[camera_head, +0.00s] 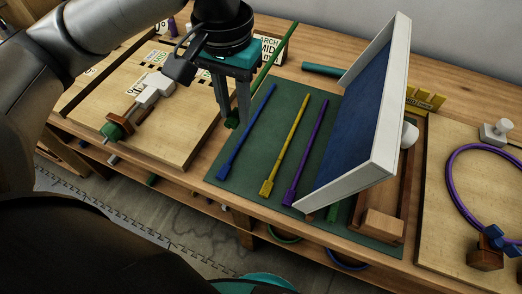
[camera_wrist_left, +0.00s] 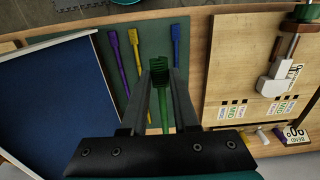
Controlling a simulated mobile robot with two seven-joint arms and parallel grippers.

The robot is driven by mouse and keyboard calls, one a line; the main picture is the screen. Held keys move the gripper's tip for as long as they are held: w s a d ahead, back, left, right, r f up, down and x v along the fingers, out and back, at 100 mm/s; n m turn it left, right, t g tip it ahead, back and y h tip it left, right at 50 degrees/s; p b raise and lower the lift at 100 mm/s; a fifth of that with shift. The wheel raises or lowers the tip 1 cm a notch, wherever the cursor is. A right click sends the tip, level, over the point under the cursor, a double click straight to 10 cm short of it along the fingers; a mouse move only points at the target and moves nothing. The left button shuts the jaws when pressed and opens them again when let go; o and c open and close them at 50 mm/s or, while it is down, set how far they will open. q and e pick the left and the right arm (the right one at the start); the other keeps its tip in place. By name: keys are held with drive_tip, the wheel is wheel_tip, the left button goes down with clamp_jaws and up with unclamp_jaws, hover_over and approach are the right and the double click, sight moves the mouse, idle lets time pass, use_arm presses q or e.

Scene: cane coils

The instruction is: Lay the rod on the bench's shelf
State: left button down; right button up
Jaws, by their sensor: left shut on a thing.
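My left gripper (camera_head: 230,110) is shut on a green rod (camera_head: 277,55) and holds it tilted over the left edge of the green mat. In the left wrist view the rod's ridged green end (camera_wrist_left: 160,75) shows between the fingers of the left gripper (camera_wrist_left: 160,78). The bench (camera_head: 228,190) is wooden. Its shelf (camera_head: 177,181) runs below the top and is mostly hidden by the bench's front edge. My right gripper is not in view.
Blue (camera_head: 247,130), yellow (camera_head: 286,145) and purple (camera_head: 308,150) rods lie on the green mat (camera_head: 218,170). A tilted white-framed blue panel (camera_head: 390,130) stands at their right. A board with a clamp (camera_head: 150,95) lies left; a purple ring (camera_head: 450,190) lies right.

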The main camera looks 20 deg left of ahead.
use_arm(q)
drive_tip(key=b, duration=0.5)
approach(243, 174)
drive_tip(key=shift+f, duration=0.65)
wheel_tip(243, 174, down, 5)
drive_tip(key=shift+f+b, duration=0.1)
drive_tip(key=shift+b, duration=0.95)
drive_tip(key=c, duration=1.1)
unclamp_jaws()
drive_tip(key=shift+f, duration=0.1)
drive_tip(key=shift+c, duration=0.2)
drive_tip(key=shift+o, duration=1)
